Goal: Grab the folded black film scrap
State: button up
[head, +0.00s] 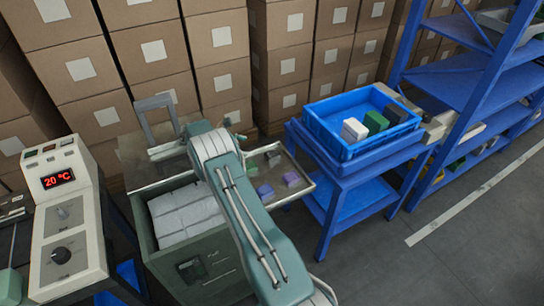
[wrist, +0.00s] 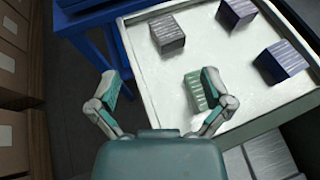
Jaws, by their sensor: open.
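A dark, near-black block-like piece (head: 396,112) lies in the blue crate on the right in the head view. It is the only black piece I make out; I cannot tell whether it is folded film. My gripper (wrist: 160,90) is open and empty in the wrist view, over the edge of the pale tray (wrist: 140,75). A green ribbed block (wrist: 195,91) sits by its right finger; I cannot tell if they touch. The black piece does not show in the wrist view. In the head view my arm hides the gripper.
The blue crate (head: 345,152) also holds a white block (head: 355,130) and a green block (head: 376,122). The tray also holds a grey block (wrist: 167,36) and purple-blue blocks (wrist: 280,62). A blue shelf rack (head: 455,85) stands right of the crate. Floor at lower right is clear.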

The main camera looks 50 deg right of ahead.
aim_at(269, 153)
jog(key=x, duration=0.6)
jog(key=shift+f, duration=0.1)
jog(key=x, duration=0.5)
jog(key=shift+s+a+f, duration=0.2)
jog(key=shift+f, duration=0.05)
jog(key=c, duration=0.9)
